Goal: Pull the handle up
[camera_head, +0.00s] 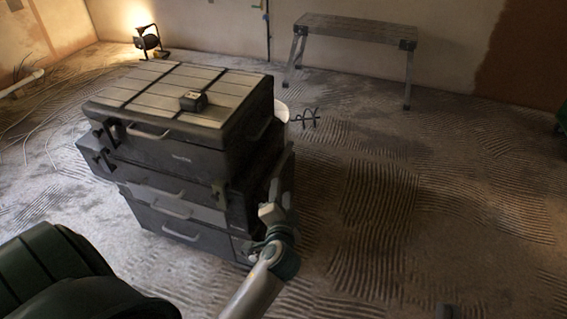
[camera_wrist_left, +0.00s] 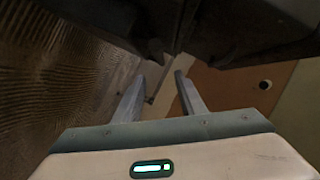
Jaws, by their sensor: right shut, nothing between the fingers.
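A stack of dark tool boxes (camera_head: 180,152) stands left of the middle. It has pale handles on its front, one on the top box (camera_head: 148,133), and a dark handle on the top box's right side (camera_head: 262,130). I cannot tell which handle the task means. My left gripper (camera_head: 286,165) is at the stack's right side, partly lost against it; contact is unclear. The left wrist view shows its two fingers (camera_wrist_left: 160,84) apart and empty, below a dark mass, probably the stack.
A small dark object (camera_head: 193,101) lies on the stack's lid. A white bucket (camera_head: 283,112) is behind the stack. A work bench (camera_head: 357,30) and a lit lamp (camera_head: 149,41) stand near the wall. The ridged floor at right is clear. A dark green thing (camera_head: 45,265) fills the lower left.

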